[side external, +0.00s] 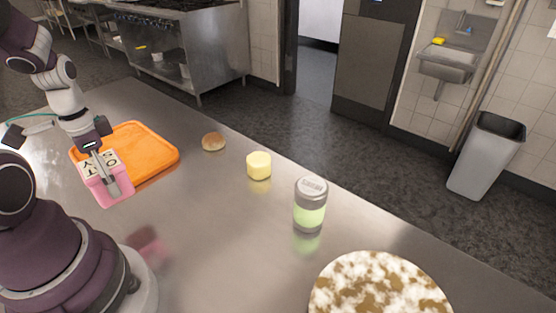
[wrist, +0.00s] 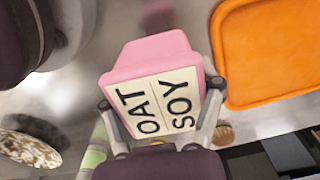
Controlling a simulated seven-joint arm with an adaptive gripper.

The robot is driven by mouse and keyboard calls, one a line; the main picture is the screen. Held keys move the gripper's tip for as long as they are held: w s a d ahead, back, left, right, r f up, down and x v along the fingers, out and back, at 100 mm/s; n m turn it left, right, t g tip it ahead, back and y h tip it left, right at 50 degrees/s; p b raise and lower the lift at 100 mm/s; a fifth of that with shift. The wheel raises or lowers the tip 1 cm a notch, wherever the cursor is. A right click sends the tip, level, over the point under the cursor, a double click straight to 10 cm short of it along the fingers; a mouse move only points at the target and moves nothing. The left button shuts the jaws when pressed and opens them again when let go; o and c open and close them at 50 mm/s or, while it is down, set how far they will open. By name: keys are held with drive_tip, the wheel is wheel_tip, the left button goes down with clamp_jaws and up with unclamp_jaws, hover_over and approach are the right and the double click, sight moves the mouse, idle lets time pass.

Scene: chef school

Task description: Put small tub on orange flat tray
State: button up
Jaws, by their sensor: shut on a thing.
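The small tub (side external: 118,187) is pink with a pale lid lettered "OAT" and "SOY". My gripper (side external: 110,186) is shut on it. In the side view the tub is at the near left edge of the orange flat tray (side external: 152,140), overlapping it in the picture. A pink reflection on the counter lower down suggests the tub is held above the surface. In the wrist view the tub (wrist: 155,62) sits between the two fingers (wrist: 160,118), and the tray (wrist: 265,50) is to its right, apart from it. The visible part of the tray is empty.
Counter between my base and these items is clear.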

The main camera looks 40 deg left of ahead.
drive_tip(key=shift+s+a+f+n, duration=0.15)
drive_tip(key=shift+s+a+n, duration=0.3)
drive_tip(key=shift+a+n, duration=0.25)
hover_over(132, 163)
drive_tip(key=shift+a+f, duration=0.1)
drive_tip(key=shift+f, duration=2.35)
drive_tip(key=shift+f, duration=0.1)
drive_tip(key=o, duration=1.2)
drive_tip(key=shift+o, duration=0.2)
